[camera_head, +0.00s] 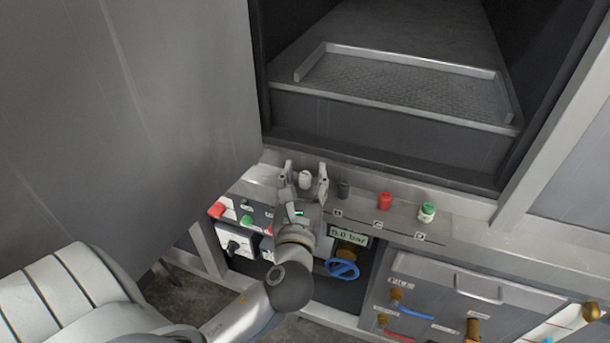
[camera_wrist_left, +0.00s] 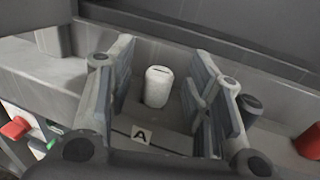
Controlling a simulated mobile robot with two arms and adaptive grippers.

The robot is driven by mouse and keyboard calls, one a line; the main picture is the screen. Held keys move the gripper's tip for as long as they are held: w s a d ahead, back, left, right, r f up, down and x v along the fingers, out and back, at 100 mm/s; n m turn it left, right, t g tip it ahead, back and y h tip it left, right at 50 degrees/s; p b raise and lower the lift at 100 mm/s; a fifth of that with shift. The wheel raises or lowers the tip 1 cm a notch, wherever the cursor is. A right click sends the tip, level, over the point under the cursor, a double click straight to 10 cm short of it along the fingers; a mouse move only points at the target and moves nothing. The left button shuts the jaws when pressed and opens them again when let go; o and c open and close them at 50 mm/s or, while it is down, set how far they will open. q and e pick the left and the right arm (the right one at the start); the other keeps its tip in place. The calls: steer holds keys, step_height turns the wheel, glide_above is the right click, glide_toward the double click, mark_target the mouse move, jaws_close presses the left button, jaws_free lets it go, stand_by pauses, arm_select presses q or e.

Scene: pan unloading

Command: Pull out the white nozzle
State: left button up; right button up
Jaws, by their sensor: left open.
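The white nozzle (camera_head: 305,180) stands upright on the grey ledge below the open chamber. In the left wrist view the white nozzle (camera_wrist_left: 158,87) sits between the two fingers, behind a label marked A. My left gripper (camera_head: 305,172) is open, with one finger on each side of the nozzle. In the left wrist view the left gripper (camera_wrist_left: 165,95) shows gaps between the nozzle and both fingers. The right gripper is not in view.
On the same ledge, a black nozzle (camera_head: 343,189), a red one (camera_head: 385,201) and a green-topped one (camera_head: 427,212) stand to the right. A metal tray (camera_head: 400,62) lies in the chamber. Below are a pressure display (camera_head: 348,235) and a blue valve handle (camera_head: 342,269).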

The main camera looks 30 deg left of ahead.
arm_select(q)
steer(key=shift+w+a, duration=0.25)
steer(key=shift+w, duration=0.25)
jaws_close()
